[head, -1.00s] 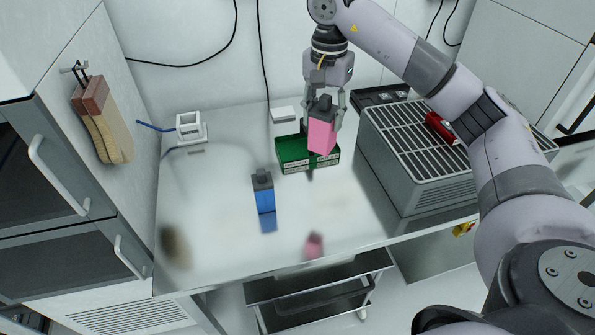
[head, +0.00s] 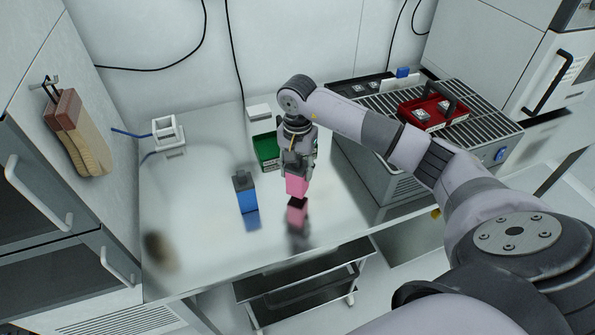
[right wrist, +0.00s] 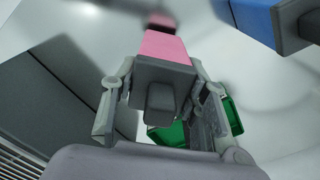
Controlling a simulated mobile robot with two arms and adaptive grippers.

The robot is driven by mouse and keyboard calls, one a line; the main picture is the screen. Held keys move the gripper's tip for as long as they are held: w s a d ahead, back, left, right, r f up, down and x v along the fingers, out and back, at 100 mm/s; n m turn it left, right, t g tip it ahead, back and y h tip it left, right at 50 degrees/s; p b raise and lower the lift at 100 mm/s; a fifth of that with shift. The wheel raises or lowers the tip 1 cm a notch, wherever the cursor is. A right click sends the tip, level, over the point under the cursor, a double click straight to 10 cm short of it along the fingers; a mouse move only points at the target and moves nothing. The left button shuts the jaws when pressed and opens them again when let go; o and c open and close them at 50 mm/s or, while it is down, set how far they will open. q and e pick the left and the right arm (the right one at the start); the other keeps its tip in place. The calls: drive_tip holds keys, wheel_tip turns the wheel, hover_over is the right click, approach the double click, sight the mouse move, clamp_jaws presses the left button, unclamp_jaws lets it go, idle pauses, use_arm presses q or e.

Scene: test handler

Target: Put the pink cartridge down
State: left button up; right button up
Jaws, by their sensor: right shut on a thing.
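The pink cartridge (head: 297,184) hangs upright below my right gripper (head: 297,160), over the bare worktop to the right of the blue cartridge. A pink reflection shows just under it; it looks slightly above the surface, though contact is hard to judge. In the right wrist view the fingers of my right gripper (right wrist: 160,95) are shut on the grey cap of the pink cartridge (right wrist: 166,47). The blue cartridge (head: 247,198) with its grey cap stands upright on the worktop and also shows in the right wrist view (right wrist: 245,18). My left gripper is not in view.
A green box (head: 267,151) stands behind my right gripper, partly hidden. A grey slatted unit (head: 467,143) at the right carries a red tray (head: 432,113) with a handle. A small white device (head: 168,134) stands at the left back. The front left worktop (head: 200,255) is clear.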

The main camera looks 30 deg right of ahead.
wheel_tip(320, 180, down, 2)
drive_tip(key=shift+f, duration=0.1)
drive_tip(key=shift+f, duration=0.2)
drive_tip(key=o, duration=1.3)
drive_tip(key=shift+r, duration=0.15)
